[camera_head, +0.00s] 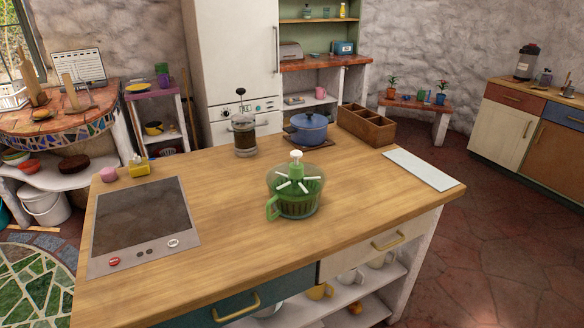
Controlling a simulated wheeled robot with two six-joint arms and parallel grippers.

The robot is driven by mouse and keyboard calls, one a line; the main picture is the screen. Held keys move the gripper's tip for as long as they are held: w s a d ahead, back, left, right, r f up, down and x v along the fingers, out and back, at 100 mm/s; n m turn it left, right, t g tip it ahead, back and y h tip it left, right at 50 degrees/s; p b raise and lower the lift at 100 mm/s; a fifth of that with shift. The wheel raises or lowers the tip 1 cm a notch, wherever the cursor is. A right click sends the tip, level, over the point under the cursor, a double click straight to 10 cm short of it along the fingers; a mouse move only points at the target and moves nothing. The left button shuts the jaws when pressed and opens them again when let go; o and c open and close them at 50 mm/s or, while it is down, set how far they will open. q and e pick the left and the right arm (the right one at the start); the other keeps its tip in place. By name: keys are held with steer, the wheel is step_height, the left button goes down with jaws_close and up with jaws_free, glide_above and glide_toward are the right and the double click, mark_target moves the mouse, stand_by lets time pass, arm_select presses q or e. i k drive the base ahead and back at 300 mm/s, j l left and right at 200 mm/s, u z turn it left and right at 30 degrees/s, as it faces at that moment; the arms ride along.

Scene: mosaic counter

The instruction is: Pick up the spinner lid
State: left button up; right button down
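The spinner (297,204) stands upright on the wooden counter, right of its middle. It has a clear bowl with a green basket inside and a green handle at its lower left. The spinner lid (296,183) sits on top of the bowl, with white spokes, a green hub and a white knob (296,156) rising from its centre. Neither of my grippers shows in the head view.
The counter (215,225) is clear around the spinner. A cooktop (141,218) lies at left. Behind stand a French press (244,136), a blue pot (308,128) and a wooden box (366,126). A white board (420,170) lies at the right end.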

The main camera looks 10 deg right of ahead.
mark_target(305, 179)
steer(key=i+l+u, duration=0.1)
steer(key=u, duration=0.4)
steer(key=i+l+u, duration=0.2)
steer(key=l+u, duration=0.15)
steer(key=l, duration=0.75)
steer(key=l+u, duration=0.35)
steer(key=l, duration=0.75)
